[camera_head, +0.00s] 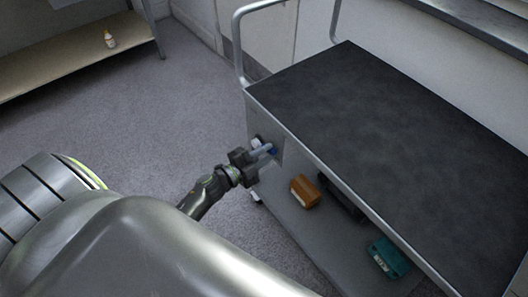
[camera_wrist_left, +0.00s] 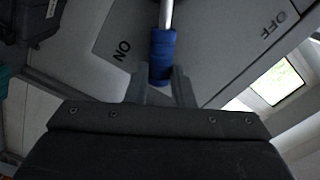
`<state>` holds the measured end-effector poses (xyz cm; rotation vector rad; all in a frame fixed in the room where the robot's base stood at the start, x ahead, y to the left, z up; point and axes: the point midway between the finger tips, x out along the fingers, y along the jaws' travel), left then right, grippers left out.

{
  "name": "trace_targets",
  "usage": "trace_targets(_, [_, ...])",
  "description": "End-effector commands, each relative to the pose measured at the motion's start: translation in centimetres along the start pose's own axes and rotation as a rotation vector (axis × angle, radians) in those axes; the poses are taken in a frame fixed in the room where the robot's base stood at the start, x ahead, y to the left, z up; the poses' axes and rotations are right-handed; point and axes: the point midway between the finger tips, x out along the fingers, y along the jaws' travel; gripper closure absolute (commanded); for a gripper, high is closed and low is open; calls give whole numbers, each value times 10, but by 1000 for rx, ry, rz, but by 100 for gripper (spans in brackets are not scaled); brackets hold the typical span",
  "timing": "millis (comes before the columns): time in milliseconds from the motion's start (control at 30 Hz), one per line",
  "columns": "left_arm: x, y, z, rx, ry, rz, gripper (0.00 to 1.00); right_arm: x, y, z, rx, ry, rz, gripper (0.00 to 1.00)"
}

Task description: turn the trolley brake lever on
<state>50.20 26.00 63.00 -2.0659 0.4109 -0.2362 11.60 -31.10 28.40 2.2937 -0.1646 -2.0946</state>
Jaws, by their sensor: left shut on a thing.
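The trolley (camera_head: 400,130) has a dark top, and its brake lever is on the near left end panel. The lever lies between the ON label (camera_wrist_left: 122,50) and the OFF label (camera_wrist_left: 274,26), nearer to ON. The lever's pivot is out of the wrist view. My right gripper is not in view.
The trolley's lower shelf holds a brown box (camera_head: 305,191), a teal case (camera_head: 389,258) and a dark object (camera_head: 343,199). A tubular handle (camera_head: 238,45) rises at the trolley's far left. A bench (camera_head: 75,55) with a small bottle (camera_head: 109,40) stands upper left. Open floor lies between.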

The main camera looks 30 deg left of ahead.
Motion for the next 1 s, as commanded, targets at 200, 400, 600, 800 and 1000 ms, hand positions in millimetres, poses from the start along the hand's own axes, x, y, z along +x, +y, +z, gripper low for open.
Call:
trace_targets(200, [-1, 3, 0, 20, -1, 2, 100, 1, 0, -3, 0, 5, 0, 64])
trace_targets(400, [-1, 3, 0, 22, -2, 3, 100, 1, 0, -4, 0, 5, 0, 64])
trace_targets(600, [-1, 3, 0, 22, -2, 3, 67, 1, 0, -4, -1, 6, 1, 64])
trace_targets(800, [0, 2, 0, 20, -1, 1, 56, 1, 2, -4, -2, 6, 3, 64])
trace_targets(1000, [0, 2, 0, 19, 0, 1, 56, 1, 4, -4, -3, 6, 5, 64])
